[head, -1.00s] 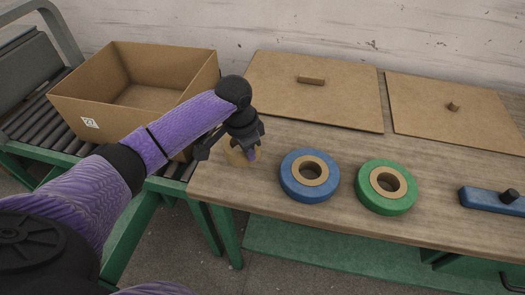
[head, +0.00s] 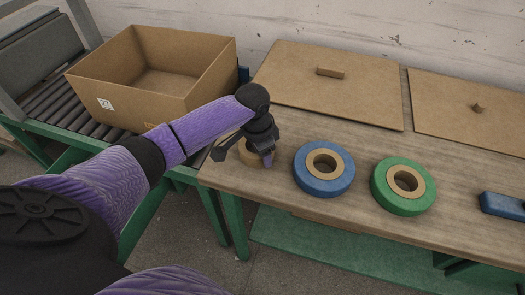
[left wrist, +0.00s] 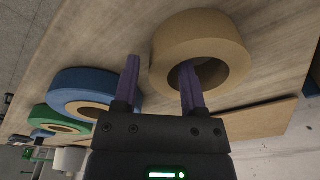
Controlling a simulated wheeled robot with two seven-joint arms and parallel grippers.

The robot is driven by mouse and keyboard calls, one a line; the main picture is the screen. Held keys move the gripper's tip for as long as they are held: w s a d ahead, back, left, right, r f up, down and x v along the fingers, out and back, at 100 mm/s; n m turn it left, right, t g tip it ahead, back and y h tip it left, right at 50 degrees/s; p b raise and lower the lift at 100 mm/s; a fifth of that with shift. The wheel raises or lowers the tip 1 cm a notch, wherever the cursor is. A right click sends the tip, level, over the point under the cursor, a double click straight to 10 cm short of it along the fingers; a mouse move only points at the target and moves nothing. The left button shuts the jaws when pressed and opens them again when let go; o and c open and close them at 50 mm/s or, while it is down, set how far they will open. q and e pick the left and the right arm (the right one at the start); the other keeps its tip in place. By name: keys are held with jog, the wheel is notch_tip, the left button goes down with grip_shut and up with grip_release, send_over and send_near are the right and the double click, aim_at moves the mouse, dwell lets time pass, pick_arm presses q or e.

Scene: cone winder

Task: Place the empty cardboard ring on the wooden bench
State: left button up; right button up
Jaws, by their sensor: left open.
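The empty cardboard ring (head: 247,161) is a plain tan ring at the left end of the wooden bench (head: 456,188), partly hidden by my gripper. In the left wrist view the ring (left wrist: 215,25) appears to lie flat on the bench top. My left gripper (head: 258,157) is low at the ring with its jaws open. In the left wrist view, one purple finger of the gripper (left wrist: 160,66) overlaps the ring's hole and the other is outside its wall. Whether either finger touches the ring I cannot tell. My right gripper is out of view.
A blue ring (head: 309,184) and a green ring (head: 388,196), both with cardboard cores, lie to the right. A blue bar (head: 503,204) lies farther right. Two brown boards (head: 320,95) cover the back. An open cardboard box (head: 150,110) stands on rollers at left.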

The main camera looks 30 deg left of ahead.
pick_arm(q)
notch_tip(320, 180, up, 12)
jog(key=s+p, duration=0.1)
jog(key=p, duration=0.3)
jog(key=shift+a+r, duration=0.15)
jog(key=shift+a, duration=0.2)
